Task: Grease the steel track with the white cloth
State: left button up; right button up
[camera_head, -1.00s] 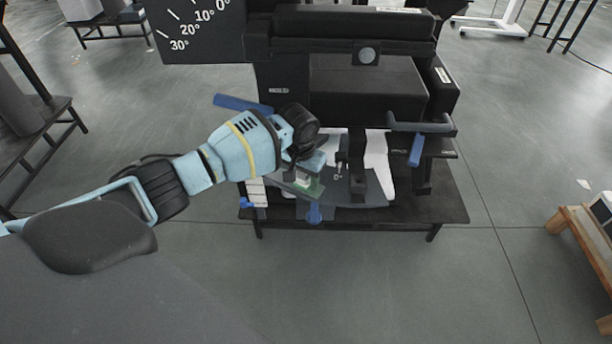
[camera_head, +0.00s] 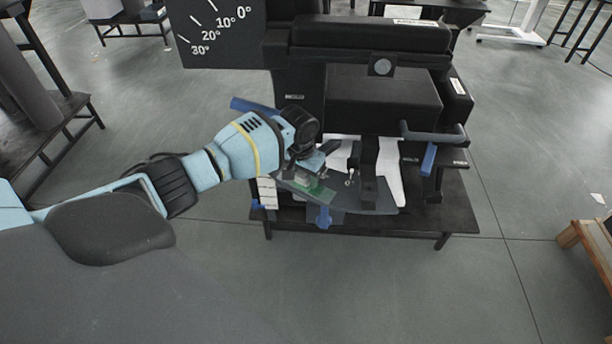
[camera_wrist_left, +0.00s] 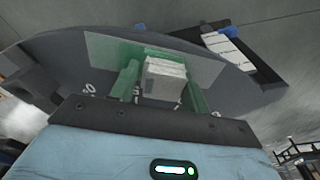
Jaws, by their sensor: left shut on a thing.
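A white folded cloth (camera_wrist_left: 164,78) sits between the green fingers of my left gripper (camera_wrist_left: 160,82), which is shut on it. The steel track looks like the grey curved plate (camera_head: 372,207) at the front of the black machine; it also shows in the left wrist view (camera_wrist_left: 65,62). A translucent green patch (camera_wrist_left: 205,66) lies on the track beside the cloth. In the head view my left gripper (camera_head: 314,174) is over the track's left part, by that patch. The cloth is mostly hidden there, and I cannot tell whether it touches the track. My right gripper is not in view.
The black machine body (camera_head: 385,100) overhangs the track from behind. A blue knob (camera_head: 324,217) hangs at the front, and a blue lever (camera_head: 428,158) is at the right. A white labelled strip (camera_head: 267,192) stands left. The floor in front is clear.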

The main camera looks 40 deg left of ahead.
pick_arm(q)
jog(key=shift+s+a, duration=0.1)
jog(key=shift+a, duration=1.25)
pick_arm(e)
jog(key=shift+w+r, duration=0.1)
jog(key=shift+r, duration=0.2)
pick_arm(q)
jog(key=shift+a+p, duration=0.15)
jog(key=shift+p, duration=0.15)
